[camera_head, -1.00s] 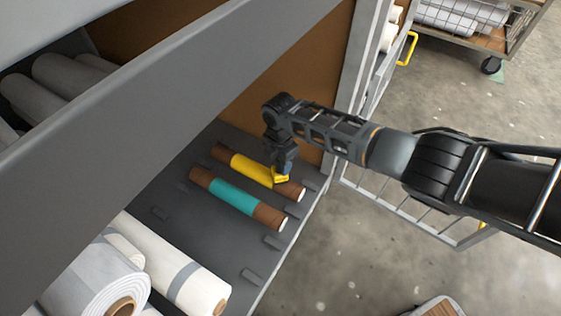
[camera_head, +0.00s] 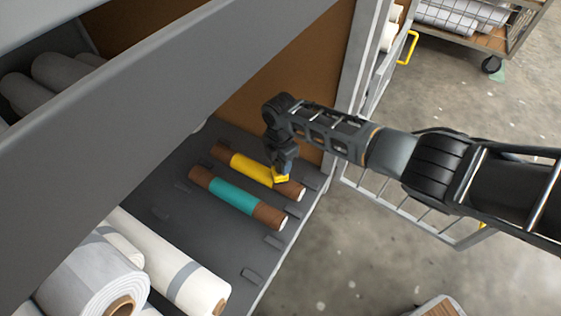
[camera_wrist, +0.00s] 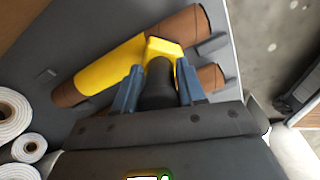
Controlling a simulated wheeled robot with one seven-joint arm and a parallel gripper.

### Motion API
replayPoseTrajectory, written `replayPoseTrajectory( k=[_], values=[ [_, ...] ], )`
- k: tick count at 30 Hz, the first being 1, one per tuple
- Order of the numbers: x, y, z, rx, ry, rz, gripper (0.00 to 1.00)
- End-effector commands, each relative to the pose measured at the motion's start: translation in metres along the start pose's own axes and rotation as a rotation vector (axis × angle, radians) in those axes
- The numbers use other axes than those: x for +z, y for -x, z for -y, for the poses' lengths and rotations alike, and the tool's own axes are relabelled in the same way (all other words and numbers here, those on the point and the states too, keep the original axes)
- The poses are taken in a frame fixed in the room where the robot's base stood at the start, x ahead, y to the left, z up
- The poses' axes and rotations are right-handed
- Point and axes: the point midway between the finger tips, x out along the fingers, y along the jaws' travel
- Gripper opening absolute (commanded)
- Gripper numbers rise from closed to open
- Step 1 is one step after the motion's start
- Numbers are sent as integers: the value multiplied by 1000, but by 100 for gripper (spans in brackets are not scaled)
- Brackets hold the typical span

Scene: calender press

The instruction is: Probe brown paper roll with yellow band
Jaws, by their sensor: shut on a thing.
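The brown paper roll with a yellow band (camera_head: 249,167) lies on a dark grey shelf, parallel to a brown roll with a teal band (camera_head: 233,196). In the wrist view the yellow-banded roll (camera_wrist: 112,68) runs diagonally across the top. My gripper (camera_head: 283,165) is over its right part. In the wrist view the blue fingers of my gripper (camera_wrist: 158,88) are shut on a dark handheld probe (camera_wrist: 158,84) with a yellow head (camera_wrist: 163,47). The yellow head overlaps the roll near the band's right end. I cannot tell whether they touch. My gripper partly hides the teal-banded roll in the wrist view.
Large white rolls (camera_head: 180,268) lie at the lower left of the shelf (camera_head: 195,237), which has small raised stops. A grey beam (camera_head: 180,80) crosses above. A brown panel (camera_head: 293,75) stands behind. A wire cart (camera_head: 470,20) is at the top right.

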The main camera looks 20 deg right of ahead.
Motion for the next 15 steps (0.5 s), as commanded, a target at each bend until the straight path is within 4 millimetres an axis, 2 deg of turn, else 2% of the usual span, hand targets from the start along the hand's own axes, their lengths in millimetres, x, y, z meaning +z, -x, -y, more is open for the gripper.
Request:
replayPoseTrajectory(
  k=[15],
  values=[
    [0,-6,0,0,0,0,4]
  ],
)
